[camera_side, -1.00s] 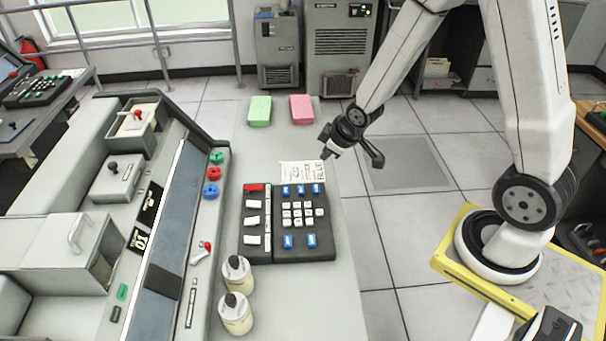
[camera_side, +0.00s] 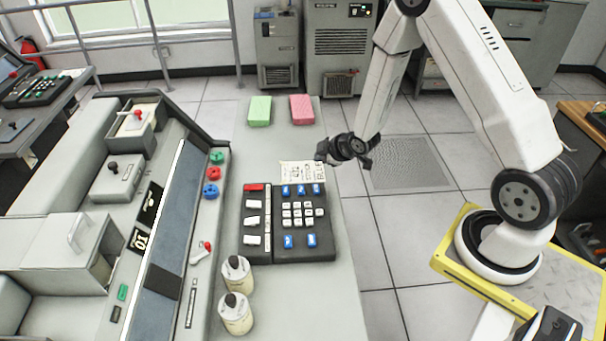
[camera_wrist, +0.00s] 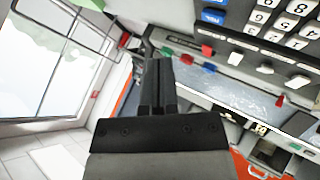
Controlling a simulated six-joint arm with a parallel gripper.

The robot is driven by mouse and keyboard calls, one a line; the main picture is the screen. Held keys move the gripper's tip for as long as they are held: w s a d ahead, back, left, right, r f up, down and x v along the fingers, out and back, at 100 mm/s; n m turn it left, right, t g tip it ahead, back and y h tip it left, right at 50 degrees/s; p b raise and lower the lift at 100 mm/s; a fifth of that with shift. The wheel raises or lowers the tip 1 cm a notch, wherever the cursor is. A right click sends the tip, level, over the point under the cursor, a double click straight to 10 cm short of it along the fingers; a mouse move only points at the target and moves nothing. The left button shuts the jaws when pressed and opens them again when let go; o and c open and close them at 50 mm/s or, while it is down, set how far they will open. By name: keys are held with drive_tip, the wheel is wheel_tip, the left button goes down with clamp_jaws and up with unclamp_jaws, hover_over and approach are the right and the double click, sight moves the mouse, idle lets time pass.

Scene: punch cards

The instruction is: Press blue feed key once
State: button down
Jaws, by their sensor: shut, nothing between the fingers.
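The dark key panel (camera_side: 265,222) lies on the grey counter. It has blue keys in its top row (camera_side: 301,190) and bottom row (camera_side: 288,241), white number keys in between, and a left column with a red key (camera_side: 255,188) above white ones. My gripper (camera_side: 321,155) is shut and empty, above and beyond the panel's far right corner, apart from the keys. In the wrist view its fingers (camera_wrist: 158,65) are together, and a blue key (camera_wrist: 213,16) shows at upper right. I cannot read which blue key is feed.
A printed card (camera_side: 297,173) lies at the panel's far edge, below my gripper. Green (camera_side: 260,111) and pink (camera_side: 302,109) blocks lie farther back. Two bottles (camera_side: 236,312) stand at the near left. Coloured knobs (camera_side: 211,190) line the console at left.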

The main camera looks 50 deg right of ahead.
sight(319, 189)
drive_tip(key=shift+f, duration=0.1)
idle(0.3)
drive_tip(key=shift+f, duration=4.3)
drive_tip(key=shift+f, duration=0.85)
drive_tip(key=shift+r, duration=0.85)
drive_tip(key=shift+r, duration=0.1)
drive_tip(key=shift+r, duration=2.4)
